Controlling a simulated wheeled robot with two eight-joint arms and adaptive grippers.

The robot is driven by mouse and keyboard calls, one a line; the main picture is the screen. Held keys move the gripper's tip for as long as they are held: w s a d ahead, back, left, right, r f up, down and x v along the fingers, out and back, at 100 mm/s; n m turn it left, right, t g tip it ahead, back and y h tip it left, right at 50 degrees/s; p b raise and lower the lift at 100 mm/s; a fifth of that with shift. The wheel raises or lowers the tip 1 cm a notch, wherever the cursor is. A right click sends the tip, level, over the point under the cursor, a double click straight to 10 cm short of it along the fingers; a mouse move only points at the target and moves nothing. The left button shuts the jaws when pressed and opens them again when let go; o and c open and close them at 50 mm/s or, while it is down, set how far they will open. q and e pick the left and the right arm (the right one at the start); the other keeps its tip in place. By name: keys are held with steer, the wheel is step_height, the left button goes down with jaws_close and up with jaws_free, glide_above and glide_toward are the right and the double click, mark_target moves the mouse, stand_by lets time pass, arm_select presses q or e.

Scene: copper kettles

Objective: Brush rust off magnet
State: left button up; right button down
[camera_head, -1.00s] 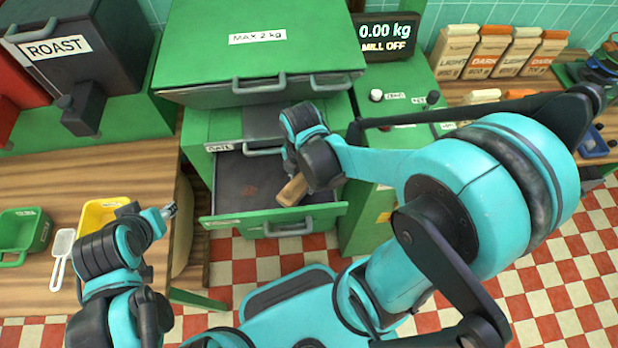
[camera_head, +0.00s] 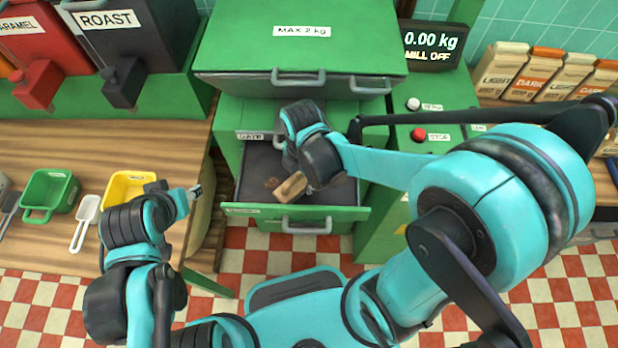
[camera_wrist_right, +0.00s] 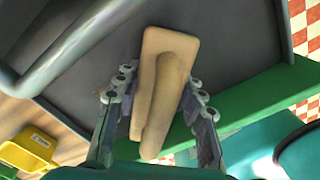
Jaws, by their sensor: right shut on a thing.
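My right gripper (camera_head: 300,176) is shut on a wooden-handled brush (camera_head: 291,186), inside the open grey-floored drawer (camera_head: 345,192). In the right wrist view, the pale wood of the brush (camera_wrist_right: 160,50) sits between the two fingers (camera_wrist_right: 158,112), above the dark drawer floor. The bristles are hidden. A brown rust patch (camera_head: 271,183) shows on the drawer floor just left of the brush. I cannot make out a separate magnet; the grey floor may be it. My left gripper (camera_head: 195,192) is empty by the wooden counter's edge, its fingers too small to judge.
The green cabinet marked MAX 2 kg (camera_head: 300,50) overhangs the drawer, with metal handles (camera_head: 298,77). The green drawer front (camera_head: 335,214) stands close to the brush.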

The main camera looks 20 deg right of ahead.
mark_target(265, 185)
steer(key=shift+w+a+f+b, duration=0.1)
steer(key=shift+w+a+b, duration=0.1)
steer(key=shift+a, duration=0.6)
steer(key=shift+w+a+f+b, duration=0.1)
steer(key=shift+w+a+b, duration=0.05)
steer(key=shift+a, duration=0.65)
steer(key=shift+w+a+r, duration=0.1)
steer(key=shift+w+a, duration=0.2)
steer(key=shift+a, duration=0.6)
steer(key=shift+w+a+r, duration=0.1)
steer(key=shift+w+a, duration=0.2)
steer(key=shift+a, duration=0.55)
steer(key=shift+w+a+f+b, duration=0.1)
steer(key=shift+w+a+b, duration=0.15)
steer(key=shift+a, duration=0.55)
steer(key=shift+w+a+f+b, duration=0.1)
steer(key=shift+w+a+b, duration=0.15)
steer(key=shift+a, duration=0.55)
steer(key=shift+w+r+p, duration=0.1)
steer(key=shift+r+p, duration=0.45)
step_height(265, 185, up, 4)
steer(key=p, duration=0.3)
steer(key=shift+a+r, duration=0.1)
steer(key=shift+r, duration=0.15)
steer(key=shift+r+p, duration=0.25)
steer(key=shift+p, duration=0.15)
